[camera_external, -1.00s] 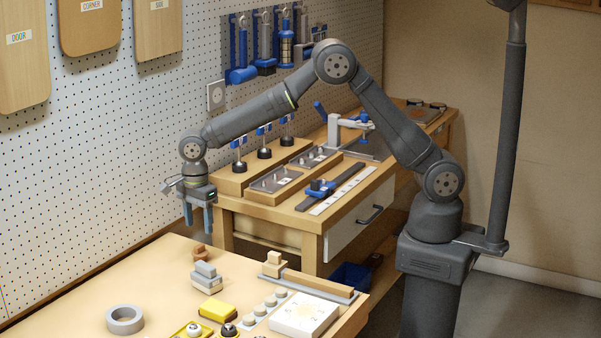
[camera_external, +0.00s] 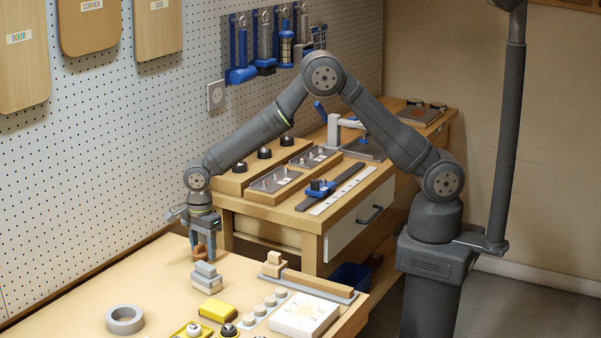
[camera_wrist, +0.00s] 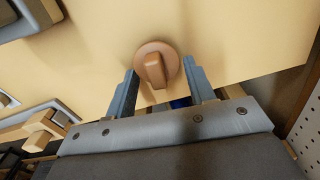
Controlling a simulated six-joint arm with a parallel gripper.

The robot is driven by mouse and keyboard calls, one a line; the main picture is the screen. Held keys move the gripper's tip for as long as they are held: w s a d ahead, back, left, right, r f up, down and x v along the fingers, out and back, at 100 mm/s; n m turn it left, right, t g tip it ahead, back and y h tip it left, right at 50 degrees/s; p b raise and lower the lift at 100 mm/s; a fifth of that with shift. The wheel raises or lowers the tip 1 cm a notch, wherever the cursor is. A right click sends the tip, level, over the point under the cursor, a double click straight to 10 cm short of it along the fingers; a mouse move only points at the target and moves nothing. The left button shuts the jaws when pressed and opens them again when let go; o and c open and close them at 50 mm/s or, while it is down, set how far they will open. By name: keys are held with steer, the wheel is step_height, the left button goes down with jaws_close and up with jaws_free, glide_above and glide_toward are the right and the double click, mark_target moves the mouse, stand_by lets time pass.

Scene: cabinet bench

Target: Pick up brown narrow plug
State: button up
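The brown narrow plug (camera_wrist: 156,66) has a round base with a narrow raised grip. It stands on the light wooden bench top near its back edge. In the wrist view my gripper (camera_wrist: 168,84) is open, with one finger on each side of the plug and small gaps beside it. In the external view my gripper (camera_external: 203,254) points down over the plug (camera_external: 200,252), which is partly hidden by the fingers. I cannot tell whether a finger touches the plug.
A grey and wood stacked block (camera_external: 206,278) stands just in front of the gripper. A tape ring (camera_external: 125,319), a yellow block (camera_external: 218,309) and a white box (camera_external: 304,314) lie nearer. A wooden block on a grey rail (camera_external: 272,264) stands to the right.

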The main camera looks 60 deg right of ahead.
steer(key=c, duration=0.6)
